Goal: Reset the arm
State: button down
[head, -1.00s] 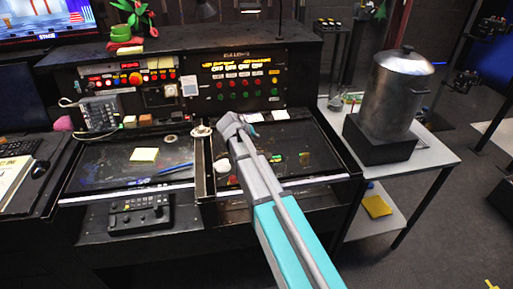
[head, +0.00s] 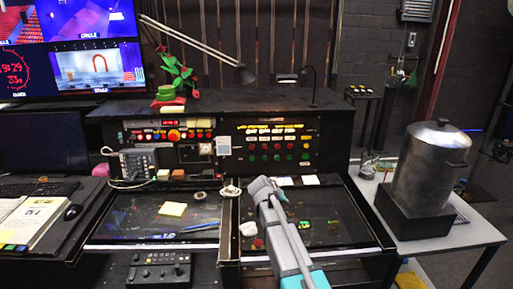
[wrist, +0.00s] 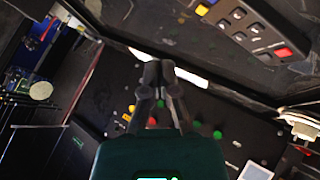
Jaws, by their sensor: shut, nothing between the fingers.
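My arm, grey and teal, reaches up from the bottom of the head view over the right desk section of the black console (head: 318,128). In the wrist view my gripper (wrist: 157,70) is shut, its two dark fingers together and empty. Beyond the fingers is a dark panel with green and red buttons (wrist: 217,134), and some yellow ones to the left. In the head view the upright panel carries rows of red and green buttons (head: 277,146). The gripper's fingers cannot be made out in the head view.
A large metal pot (head: 432,165) stands on a black block on the white side table (head: 445,238) at right. Monitors (head: 95,68) stand at the upper left.

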jog(key=s+f+g+y, duration=0.1)
jog(key=s, duration=0.3)
jog(key=s+d+f+g+y, duration=0.1)
jog(key=s, duration=0.4)
jog(key=s+d+f+g, duration=0.1)
jog(key=s, duration=0.4)
jog(key=shift+s+d+f+y, duration=0.15)
jog(key=shift+d+f+y, duration=0.1)
jog(key=shift+f+y, duration=0.15)
jog(key=s+a+f+g+y, duration=0.1)
jog(key=s+g+y, duration=0.2)
jog(key=s, duration=1.1)
jog(key=shift+a+f+n+y, duration=0.3)
jog(key=shift+a+y, duration=0.05)
jog(key=shift+y, duration=0.15)
dwell(0.8)
